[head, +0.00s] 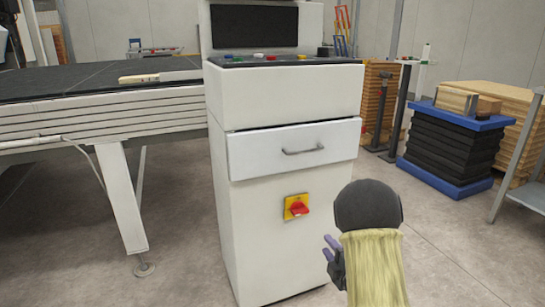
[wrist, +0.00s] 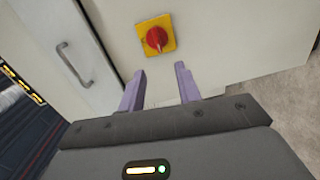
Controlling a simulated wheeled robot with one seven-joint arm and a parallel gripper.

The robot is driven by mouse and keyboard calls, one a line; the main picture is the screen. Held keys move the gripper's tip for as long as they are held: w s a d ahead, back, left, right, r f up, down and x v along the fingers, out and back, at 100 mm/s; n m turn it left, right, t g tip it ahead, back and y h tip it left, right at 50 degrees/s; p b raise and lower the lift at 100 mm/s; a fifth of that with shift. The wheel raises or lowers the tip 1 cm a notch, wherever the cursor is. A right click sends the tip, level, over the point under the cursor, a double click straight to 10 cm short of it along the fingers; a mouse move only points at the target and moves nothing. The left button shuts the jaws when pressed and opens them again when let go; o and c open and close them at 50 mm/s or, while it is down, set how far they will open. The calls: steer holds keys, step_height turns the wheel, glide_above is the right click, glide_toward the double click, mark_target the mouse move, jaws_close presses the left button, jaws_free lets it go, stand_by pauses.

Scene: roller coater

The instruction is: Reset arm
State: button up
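My arm rises at the lower right of the head view, in front of the white control cabinet (head: 262,205). My gripper (head: 330,247) is partly hidden there behind my own wrist. In the wrist view my gripper (wrist: 160,85) shows two purple fingers standing apart with nothing between them. A red rotary switch on a yellow plate (head: 296,207) is on the cabinet front. In the wrist view the switch (wrist: 156,38) lies beyond the fingertips, and the fingers do not touch it.
A drawer with a metal handle (head: 303,150) is above the switch and looks slightly out. A control panel (head: 265,58) tops the cabinet. A long machine table (head: 90,85) adjoins at left. A lift table with a blue top (head: 462,118) stands at right. The floor between is clear.

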steer(key=s+a+r+m+g+h+p, duration=0.25)
steer(key=s+r+m+g+p, duration=0.45)
steer(key=s+m, duration=0.4)
steer(key=s+a+r+m+g+h+p, duration=0.25)
steer(key=s+r+m+g+p, duration=0.4)
steer(key=s+m, duration=0.5)
step_height(320, 180, up, 37)
steer(key=s+n+p, duration=0.1)
steer(key=n+p, duration=0.1)
steer(key=p, duration=3.5)
steer(key=shift+s+g, duration=0.3)
steer(key=shift+g, duration=0.05)
steer(key=shift+r, duration=0.1)
